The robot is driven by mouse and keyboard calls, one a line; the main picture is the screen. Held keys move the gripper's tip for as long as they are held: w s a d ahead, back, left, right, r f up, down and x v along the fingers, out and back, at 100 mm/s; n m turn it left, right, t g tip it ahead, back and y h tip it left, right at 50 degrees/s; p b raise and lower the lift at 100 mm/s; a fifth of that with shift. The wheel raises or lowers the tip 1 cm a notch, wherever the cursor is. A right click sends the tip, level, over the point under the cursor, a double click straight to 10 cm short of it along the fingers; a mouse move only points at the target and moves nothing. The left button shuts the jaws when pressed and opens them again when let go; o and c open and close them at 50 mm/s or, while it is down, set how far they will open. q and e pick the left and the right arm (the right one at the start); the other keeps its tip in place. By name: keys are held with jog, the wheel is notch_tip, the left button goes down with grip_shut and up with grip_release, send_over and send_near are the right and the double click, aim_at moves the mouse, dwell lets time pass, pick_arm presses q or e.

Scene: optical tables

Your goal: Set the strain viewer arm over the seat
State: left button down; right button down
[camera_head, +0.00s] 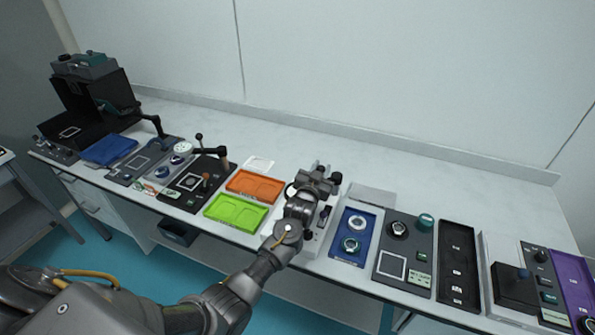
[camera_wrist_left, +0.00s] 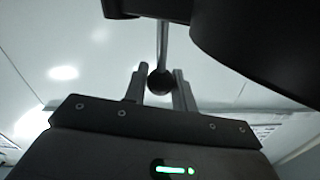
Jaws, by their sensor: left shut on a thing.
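My left gripper (camera_head: 320,178) is over a light grey unit (camera_head: 329,228) in the middle of the bench. In the left wrist view its two fingers (camera_wrist_left: 160,88) are shut on a dark ball knob (camera_wrist_left: 160,82) at the end of a thin metal rod (camera_wrist_left: 162,45). A large dark part (camera_wrist_left: 255,45), perhaps the strain viewer arm, fills the upper right of that view. My gripper and forearm cover most of the unit, so I cannot make out the seat or the viewer arm's angle over it. My right gripper is not in view.
Left of my gripper lie an orange tray (camera_head: 232,187) and a green tray (camera_head: 212,214). A lever unit (camera_head: 180,201) stands farther left. A blue tray (camera_head: 339,253), a dark dial panel (camera_head: 389,275) and a black tray (camera_head: 456,227) are to the right. The back strip of bench is clear.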

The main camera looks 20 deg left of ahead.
pick_arm(q)
jog(key=shift+s+d+n+y, duration=0.1)
jog(key=shift+d+n+y, duration=0.05)
jog(key=shift+n+y, duration=0.2)
jog(key=shift+y, duration=0.45)
jog(key=c, duration=1.2)
grip_release()
jog(key=shift+d, duration=0.1)
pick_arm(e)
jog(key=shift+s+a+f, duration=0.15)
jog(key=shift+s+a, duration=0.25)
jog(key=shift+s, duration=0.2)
pick_arm(q)
jog(key=shift+s, duration=0.15)
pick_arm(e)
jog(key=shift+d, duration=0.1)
pick_arm(q)
jog(key=shift+s+f, duration=0.15)
jog(key=shift+s, duration=0.2)
jog(key=s, duration=0.3)
jog(key=s+d+b, duration=0.1)
jog(key=s, duration=0.2)
jog(key=s+b, duration=0.1)
jog(key=s, duration=0.2)
jog(key=shift+s+d, duration=0.2)
jog(key=shift+s, duration=0.2)
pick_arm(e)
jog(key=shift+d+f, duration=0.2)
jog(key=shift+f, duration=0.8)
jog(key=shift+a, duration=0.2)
